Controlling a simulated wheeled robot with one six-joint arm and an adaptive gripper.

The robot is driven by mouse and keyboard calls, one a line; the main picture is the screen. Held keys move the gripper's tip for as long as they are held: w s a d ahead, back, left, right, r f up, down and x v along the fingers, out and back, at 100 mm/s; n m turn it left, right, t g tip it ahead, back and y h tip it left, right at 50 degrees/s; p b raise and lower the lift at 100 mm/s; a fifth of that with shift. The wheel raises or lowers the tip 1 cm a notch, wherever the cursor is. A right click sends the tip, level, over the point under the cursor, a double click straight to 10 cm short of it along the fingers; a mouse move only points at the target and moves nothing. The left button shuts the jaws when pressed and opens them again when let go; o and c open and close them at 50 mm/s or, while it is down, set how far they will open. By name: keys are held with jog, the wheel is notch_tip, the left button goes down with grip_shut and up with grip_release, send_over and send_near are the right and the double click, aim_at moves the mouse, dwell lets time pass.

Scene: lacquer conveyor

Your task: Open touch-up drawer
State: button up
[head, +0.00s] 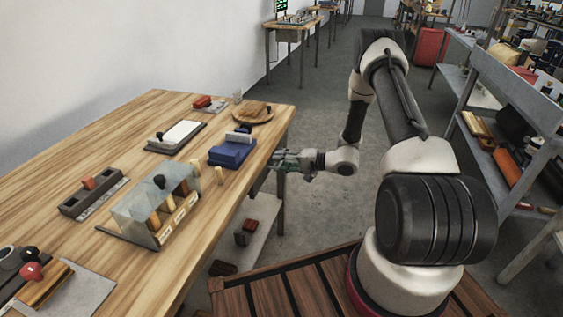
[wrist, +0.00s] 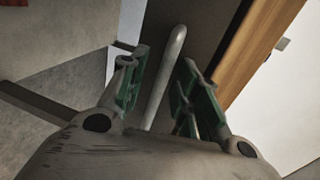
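The drawer shows in the wrist view as a dark front (wrist: 207,30) beside the wooden table edge. A pale grey bar handle (wrist: 170,70) stands on it. My gripper (wrist: 160,72) is open, with its green-padded fingers on either side of the handle. Gaps show between the handle and both fingers, so it is not gripped. In the head view my gripper (head: 278,159) is at the right side of the wooden table, just below its top. The drawer front and handle are hidden from the head view by the table top.
The wooden table (head: 120,130) carries a blue box (head: 232,152), a clear-covered rack (head: 150,205), a round wooden board (head: 252,112) and several blocks. A lower shelf (head: 262,215) holds small dark and red blocks. Grey shelving (head: 500,85) stands at right. Floor is clear between.

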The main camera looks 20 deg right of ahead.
jog(key=shift+c, duration=0.2)
grip_shut()
jog(key=f+v, duration=0.2)
jog(key=v, duration=1)
jog(key=f+v, duration=0.3)
jog(key=v, duration=0.9)
jog(key=shift+s+d, duration=0.4)
jog(key=shift+d, duration=0.05)
jog(key=shift+o, duration=0.2)
grip_release()
